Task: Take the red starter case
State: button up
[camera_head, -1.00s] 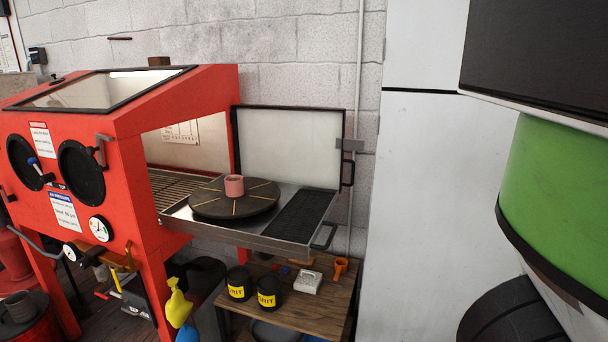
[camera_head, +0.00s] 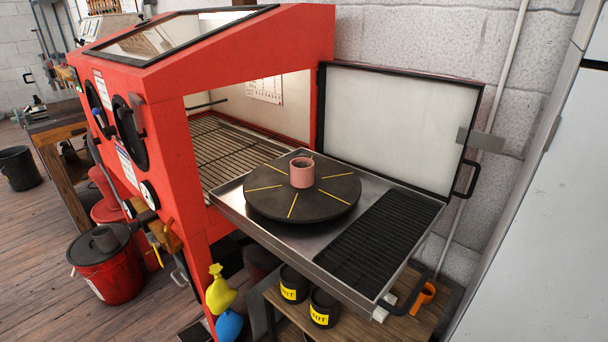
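A small hollow pinkish-red cylinder (camera_head: 302,172), which looks like the red starter case, stands upright on a dark round turntable (camera_head: 262,205) with yellow radial lines. The turntable sits on a metal tray (camera_head: 326,267) that sticks out through the open side of a red blasting cabinet (camera_head: 240,60). My gripper is not in view.
The cabinet's side door (camera_head: 400,125) stands open behind the tray. A black ribbed mat (camera_head: 385,240) covers the tray's right part. Below are a wooden bench (camera_head: 290,318) with grit tubs (camera_head: 322,308) and an orange scoop (camera_head: 424,297). Wooden floor (camera_head: 35,265) is open at left.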

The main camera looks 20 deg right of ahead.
aim_at(301, 170)
jog(key=i+j, duration=0.1)
jog(key=j, duration=0.25)
jog(key=i+j, duration=0.15)
jog(key=j, duration=0.2)
jog(key=i+j, duration=0.1)
jog(key=j, duration=0.25)
jog(key=i+j, duration=0.15)
jog(key=j, duration=0.2)
